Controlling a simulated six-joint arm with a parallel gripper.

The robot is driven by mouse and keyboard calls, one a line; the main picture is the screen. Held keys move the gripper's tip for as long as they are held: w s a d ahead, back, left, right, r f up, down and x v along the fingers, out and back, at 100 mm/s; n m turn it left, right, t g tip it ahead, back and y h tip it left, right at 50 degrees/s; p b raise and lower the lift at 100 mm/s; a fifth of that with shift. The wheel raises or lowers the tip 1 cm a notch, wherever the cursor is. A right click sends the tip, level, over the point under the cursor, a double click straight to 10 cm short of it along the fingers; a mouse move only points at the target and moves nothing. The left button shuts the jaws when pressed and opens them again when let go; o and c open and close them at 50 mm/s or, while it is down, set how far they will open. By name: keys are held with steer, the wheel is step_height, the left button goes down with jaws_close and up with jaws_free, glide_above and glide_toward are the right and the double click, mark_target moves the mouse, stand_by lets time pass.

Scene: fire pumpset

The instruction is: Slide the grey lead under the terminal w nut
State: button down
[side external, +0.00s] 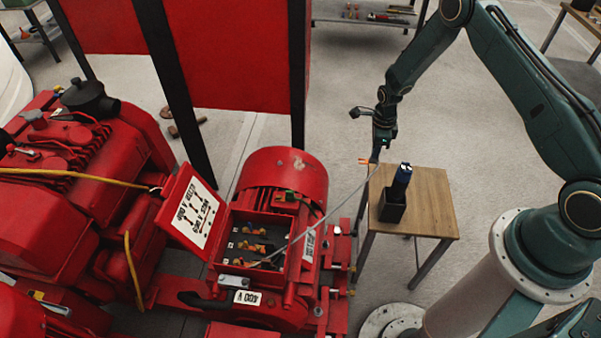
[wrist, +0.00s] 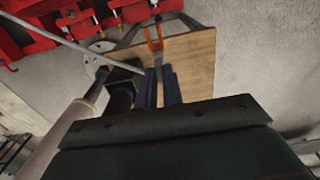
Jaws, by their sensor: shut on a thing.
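The grey lead (side external: 322,217) runs from the open red terminal box (side external: 250,238) up and right to my gripper (side external: 374,158). My gripper is shut on the lead's end, high at the table's left edge and well away from the box. An orange forked lug (side external: 364,161) sticks out past the fingers. In the wrist view, the lug (wrist: 155,42) projects beyond my blue fingertips (wrist: 159,78), and the lead (wrist: 75,46) stretches to the upper left. Several brass-coloured terminals (side external: 254,246) sit inside the box; which is w is too small to tell.
The box's hinged lid (side external: 190,212) stands open on its left. A small wooden table (side external: 432,200) carries a black holder (side external: 391,207) with a blue-handled tool (side external: 402,174). The red motor (side external: 283,175) rises behind the box. Open floor lies between the motor and table.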

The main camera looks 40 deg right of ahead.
steer(key=s+a+r, duration=0.1)
steer(key=a+r, duration=0.2)
steer(key=a, duration=1.5)
steer(key=a+r, duration=0.3)
steer(key=a, duration=1.5)
steer(key=shift+s+a, duration=0.25)
steer(key=shift+s, duration=0.1)
steer(key=shift+f, duration=0.1)
steer(key=shift+f, duration=5.15)
steer(key=shift+f, duration=0.2)
steer(key=shift+w+a, duration=0.85)
steer(key=shift+w, duration=0.05)
steer(key=c, duration=1.5)
jaws_free()
steer(key=shift+o, duration=0.7)
